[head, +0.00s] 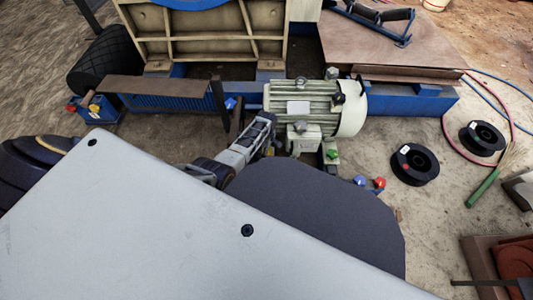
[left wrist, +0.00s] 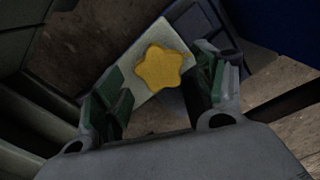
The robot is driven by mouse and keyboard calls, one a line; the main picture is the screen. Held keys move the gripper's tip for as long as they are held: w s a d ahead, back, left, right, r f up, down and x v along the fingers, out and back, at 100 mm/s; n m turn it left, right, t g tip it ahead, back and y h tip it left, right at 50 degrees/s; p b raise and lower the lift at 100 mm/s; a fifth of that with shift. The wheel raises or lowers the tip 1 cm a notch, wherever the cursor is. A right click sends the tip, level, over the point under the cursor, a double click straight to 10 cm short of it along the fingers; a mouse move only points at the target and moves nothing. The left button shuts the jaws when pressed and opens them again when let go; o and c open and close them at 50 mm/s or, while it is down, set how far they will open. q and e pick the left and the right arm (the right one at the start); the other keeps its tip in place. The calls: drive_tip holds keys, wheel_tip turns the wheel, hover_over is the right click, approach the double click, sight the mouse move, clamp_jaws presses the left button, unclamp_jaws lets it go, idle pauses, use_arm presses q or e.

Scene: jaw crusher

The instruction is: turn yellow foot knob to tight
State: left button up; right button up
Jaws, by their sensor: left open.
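The yellow foot knob (left wrist: 162,67) is star-shaped and sits on a pale foot plate in the left wrist view. My left gripper (left wrist: 157,88) is open, with its green-padded fingers on either side of the knob and a visible gap to each. I cannot tell its height above the knob. In the head view my left gripper (head: 268,136) reaches to the near left side of the pale green motor (head: 312,103), low beside its foot. There the yellow knob is mostly hidden by the gripper. My right gripper is not in view.
A green knob (head: 332,154) sits on the motor's right foot. A blue knob (head: 360,181) and a red knob (head: 379,183) are on the floor side to the right. Black spools (head: 414,164) lie farther right. A blue frame (head: 425,101) runs behind the motor.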

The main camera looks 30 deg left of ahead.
use_arm(q)
drive_tip(key=shift+f+b, duration=0.55)
drive_tip(key=shift+f, duration=0.4)
drive_tip(key=c, duration=1)
drive_tip(key=shift+c, duration=0.2)
